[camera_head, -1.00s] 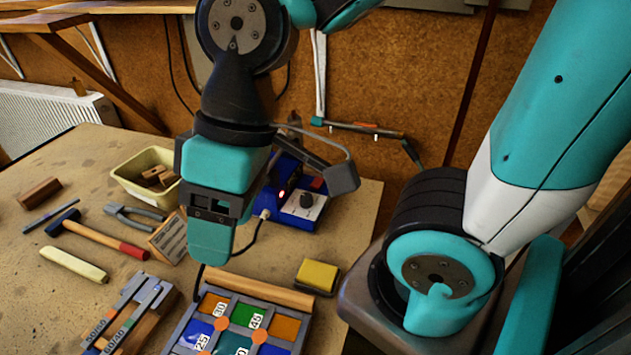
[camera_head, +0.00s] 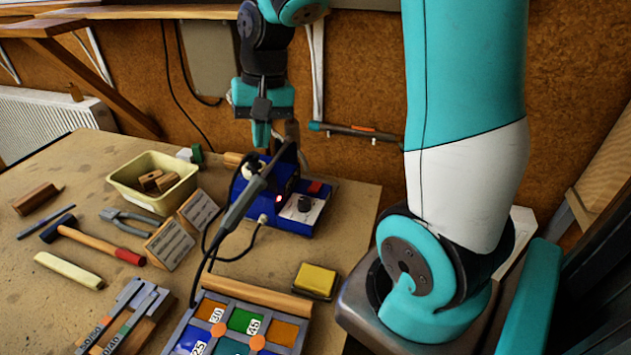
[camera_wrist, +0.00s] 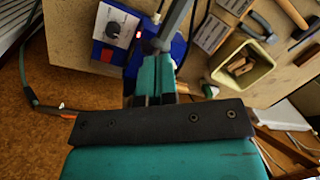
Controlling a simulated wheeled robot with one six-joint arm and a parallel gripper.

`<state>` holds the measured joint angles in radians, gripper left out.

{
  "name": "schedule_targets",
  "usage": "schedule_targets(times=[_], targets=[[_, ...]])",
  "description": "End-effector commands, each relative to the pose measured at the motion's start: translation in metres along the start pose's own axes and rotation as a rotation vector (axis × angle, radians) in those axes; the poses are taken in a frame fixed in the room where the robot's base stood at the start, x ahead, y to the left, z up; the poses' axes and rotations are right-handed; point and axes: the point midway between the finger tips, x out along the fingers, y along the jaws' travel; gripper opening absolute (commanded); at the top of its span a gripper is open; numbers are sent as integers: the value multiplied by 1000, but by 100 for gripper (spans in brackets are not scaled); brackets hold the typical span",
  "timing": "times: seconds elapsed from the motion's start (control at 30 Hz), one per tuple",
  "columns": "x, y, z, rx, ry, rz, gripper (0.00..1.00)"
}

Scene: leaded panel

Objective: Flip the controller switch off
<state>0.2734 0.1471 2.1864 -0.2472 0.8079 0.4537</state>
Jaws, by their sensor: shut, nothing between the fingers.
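The switch's position is too small to tell. My gripper (camera_head: 261,143) is shut and empty, above and behind the controller, to the left of the switch. In the wrist view my shut fingers (camera_wrist: 154,65) hide part of the box.
A soldering iron (camera_head: 240,212) slants up at the controller's left, its cord trailing forward. A cream bin (camera_head: 155,205) stands farther left. A yellow sponge (camera_head: 316,280) and the glass panel (camera_head: 240,322) lie in front. A hose with a handle (camera_head: 350,130) hangs on the back wall.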

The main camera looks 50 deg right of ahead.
Motion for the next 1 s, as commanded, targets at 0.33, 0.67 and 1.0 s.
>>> schedule_targets(times=[0.33,0.67,1.0], targets=[[24,128,-87,632,-5,83,0],[26,142,-92,695,-5,91,0],[44,143,-91,691,-9,92,0]])
